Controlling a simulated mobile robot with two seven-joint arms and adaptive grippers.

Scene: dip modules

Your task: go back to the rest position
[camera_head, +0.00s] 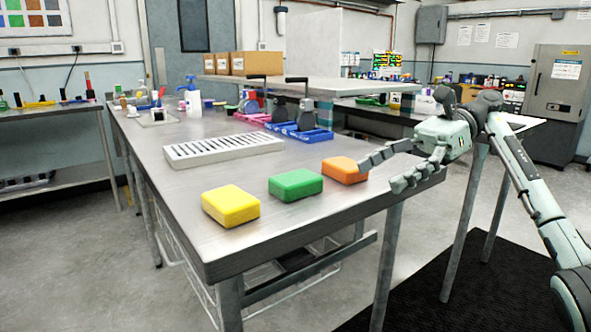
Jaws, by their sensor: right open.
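My right gripper (384,172) is open and empty at the right end of the steel table, its fingers pointing left. Its fingertips are close to the right side of an orange block (343,170); I cannot tell whether they touch it. A green block (295,185) and a yellow block (230,206) lie to the left of the orange one in a row along the near edge. My right arm comes in from the right edge of the view. My left gripper is not in view.
The steel table (190,190) holds a white slotted rack (222,149) behind the blocks. Blue racks (300,132) with black-handled tools and a white pump bottle (190,100) stand farther back. The near left table surface is clear. A black mat (425,300) lies on the floor.

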